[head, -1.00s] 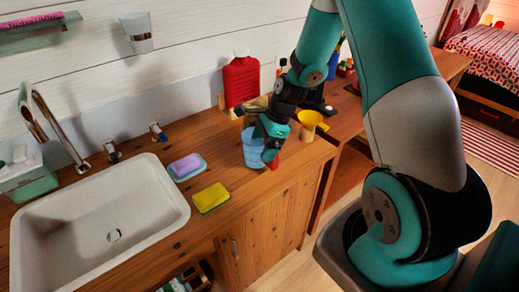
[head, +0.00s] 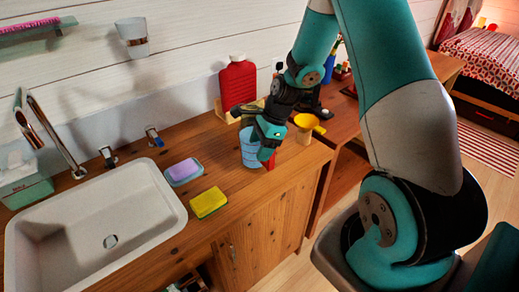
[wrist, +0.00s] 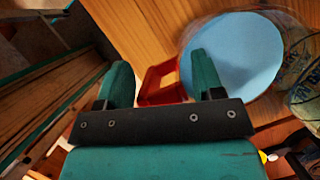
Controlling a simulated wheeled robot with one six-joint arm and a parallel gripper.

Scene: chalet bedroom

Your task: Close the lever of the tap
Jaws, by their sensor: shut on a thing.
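The chrome tap (head: 55,135) stands at the back of the white sink in the head view, its spout arching to the left. Two small separate levers stand right of it: one chrome lever (head: 107,157) behind the sink and one with a blue part (head: 153,137) further right. Whether either is open is too small to tell. My gripper (head: 268,152) is well right of both, at a light blue cup (head: 250,148). In the wrist view its fingers (wrist: 162,85) flank the cup's red handle (wrist: 160,82) and hold it. The blue cup (wrist: 232,58) fills the upper right there.
The white sink (head: 90,232) takes the counter's left. A purple soap on a dish (head: 183,172) and a yellow sponge (head: 208,203) lie between sink and cup. A red bottle (head: 237,82) and a yellow funnel-like thing (head: 304,127) stand near my gripper.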

